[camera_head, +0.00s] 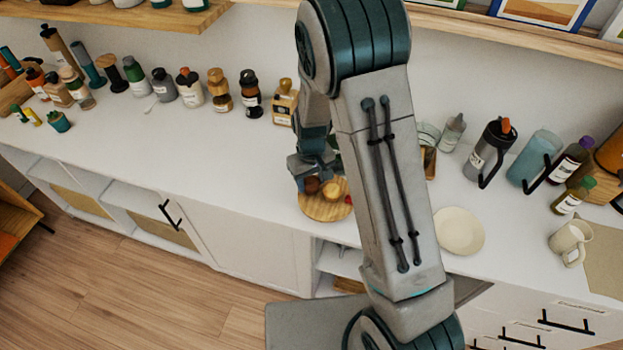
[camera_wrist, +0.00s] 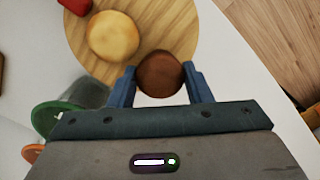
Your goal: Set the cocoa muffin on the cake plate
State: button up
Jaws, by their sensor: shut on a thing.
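The cocoa muffin (camera_wrist: 160,74), round and dark brown, is between the two fingers of my gripper (camera_wrist: 160,84) in the wrist view. My gripper is shut on it, at the edge of a round wooden board (camera_wrist: 172,22). In the head view the muffin (camera_head: 311,185) shows just below my gripper (camera_head: 308,180), over the left part of the board (camera_head: 322,212). I cannot tell whether it still touches the board. A cream round plate (camera_head: 460,231), likely the cake plate, lies empty on the counter right of my arm.
A golden bun (camera_wrist: 113,36) and a red item (camera_wrist: 76,5) are on the board beside the muffin. A green-rimmed container (camera_wrist: 62,114) is near my gripper. Several bottles line the counter's back. A mug (camera_head: 570,240) stands right of the plate; the counter around the plate is mostly clear.

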aim_at(311, 180)
jog(key=shift+f+b, duration=0.55)
jog(key=shift+f, duration=0.1)
jog(key=o, duration=1.1)
jog(key=shift+r, duration=0.1)
notch_tip(311, 180, up, 14)
jog(key=shift+f+b, duration=0.15)
jog(key=shift+b, duration=0.65)
